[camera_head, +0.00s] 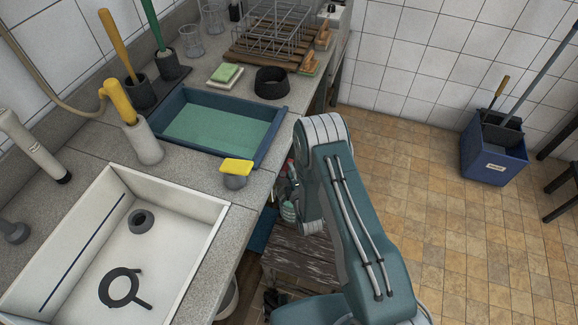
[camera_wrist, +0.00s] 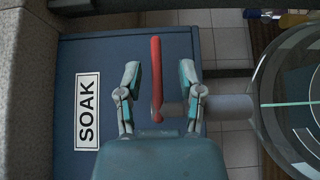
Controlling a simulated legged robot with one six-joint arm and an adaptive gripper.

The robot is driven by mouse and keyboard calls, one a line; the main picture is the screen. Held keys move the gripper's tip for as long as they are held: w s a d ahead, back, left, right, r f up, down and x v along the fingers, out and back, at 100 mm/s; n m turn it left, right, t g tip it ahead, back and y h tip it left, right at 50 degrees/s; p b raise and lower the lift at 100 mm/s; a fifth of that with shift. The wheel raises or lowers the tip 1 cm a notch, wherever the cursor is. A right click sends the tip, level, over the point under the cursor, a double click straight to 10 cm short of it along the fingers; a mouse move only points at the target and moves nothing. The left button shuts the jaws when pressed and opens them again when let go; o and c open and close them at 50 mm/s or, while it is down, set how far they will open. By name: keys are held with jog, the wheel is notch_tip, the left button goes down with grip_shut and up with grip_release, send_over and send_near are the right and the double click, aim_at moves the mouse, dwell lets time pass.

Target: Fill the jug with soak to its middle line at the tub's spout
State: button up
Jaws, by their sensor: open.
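The tub of soak (camera_head: 181,97) is blue, holds green liquid and stands on the counter. Its blue front with a SOAK label (camera_wrist: 88,110) fills the left of the wrist view. A grey spout (camera_wrist: 226,107) sticks out from it, with a red lever (camera_wrist: 156,75) at its base. My gripper (camera_wrist: 161,95) is open, one finger on each side of the lever, with visible gaps. A clear round vessel, seemingly the jug (camera_wrist: 296,65), is at the spout's end, cut off by the picture edge. A thin teal line crosses it; its fill level is unclear. My gripper is mostly hidden in the head view.
A white basin (camera_head: 205,210) with a dark ring tool (camera_head: 119,287) is at the front left. A yellow-topped sponge (camera_head: 236,170) sits near the counter edge. A wooden stand (camera_head: 297,252) is below the tub. A blue bucket (camera_head: 492,155) stands right; the tiled floor between is clear.

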jog(key=v, duration=0.9)
jog(key=shift+s, duration=0.2)
jog(key=shift+f, duration=0.1)
jog(key=shift+c, duration=0.3)
